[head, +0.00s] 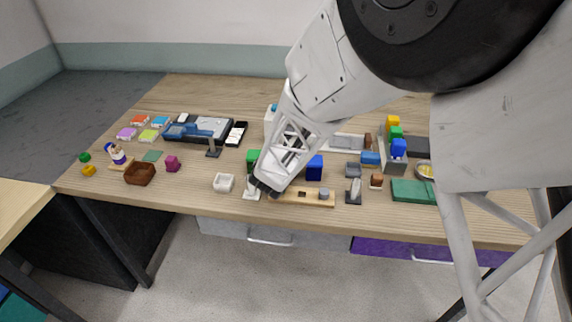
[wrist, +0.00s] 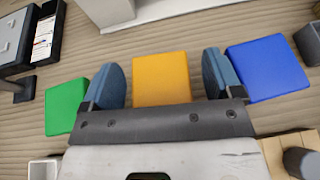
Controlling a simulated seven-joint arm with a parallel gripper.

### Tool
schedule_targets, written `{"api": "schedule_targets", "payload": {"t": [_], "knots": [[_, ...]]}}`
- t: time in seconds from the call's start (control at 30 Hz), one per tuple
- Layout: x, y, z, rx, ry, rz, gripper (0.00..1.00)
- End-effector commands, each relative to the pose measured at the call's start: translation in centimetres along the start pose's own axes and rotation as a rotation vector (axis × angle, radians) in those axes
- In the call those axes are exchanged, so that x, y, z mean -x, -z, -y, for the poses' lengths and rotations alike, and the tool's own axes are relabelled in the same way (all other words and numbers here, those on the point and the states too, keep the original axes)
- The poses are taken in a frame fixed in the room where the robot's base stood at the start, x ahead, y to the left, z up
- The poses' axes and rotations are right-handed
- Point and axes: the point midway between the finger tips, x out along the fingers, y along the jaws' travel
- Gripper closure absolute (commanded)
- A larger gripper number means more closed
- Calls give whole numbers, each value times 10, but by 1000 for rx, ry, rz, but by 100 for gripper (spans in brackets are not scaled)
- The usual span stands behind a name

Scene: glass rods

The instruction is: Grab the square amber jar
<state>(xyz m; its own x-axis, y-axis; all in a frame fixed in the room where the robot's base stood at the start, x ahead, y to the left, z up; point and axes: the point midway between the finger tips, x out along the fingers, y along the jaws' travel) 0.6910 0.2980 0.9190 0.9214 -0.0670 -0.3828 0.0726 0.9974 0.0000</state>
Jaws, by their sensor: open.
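The square amber jar (wrist: 161,78) shows from above in the wrist view, between the two blue-grey fingers of my gripper (wrist: 163,92). My gripper is open, one finger on each side of the jar, with a narrow gap visible on the right side. I cannot tell whether the left finger touches it or how far down the fingertips reach. In the head view my gripper (head: 268,186) is low over the front middle of the table and the jar is hidden behind it.
A green square jar (wrist: 65,105) is close outside the left finger. A blue square jar (wrist: 268,68) is close outside the right finger. A wooden board with a grey peg (head: 305,199) lies at the front edge, and a white dish (head: 223,182) sits to the left.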

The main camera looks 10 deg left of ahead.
Motion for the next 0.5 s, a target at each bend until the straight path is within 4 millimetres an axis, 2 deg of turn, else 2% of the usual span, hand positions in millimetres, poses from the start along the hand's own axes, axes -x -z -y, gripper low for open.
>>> {"api": "schedule_targets", "payload": {"t": [0.37,0.5], "knots": [[0,0,0,0,0,0,15],[0,0,0,0,0,0,33]]}}
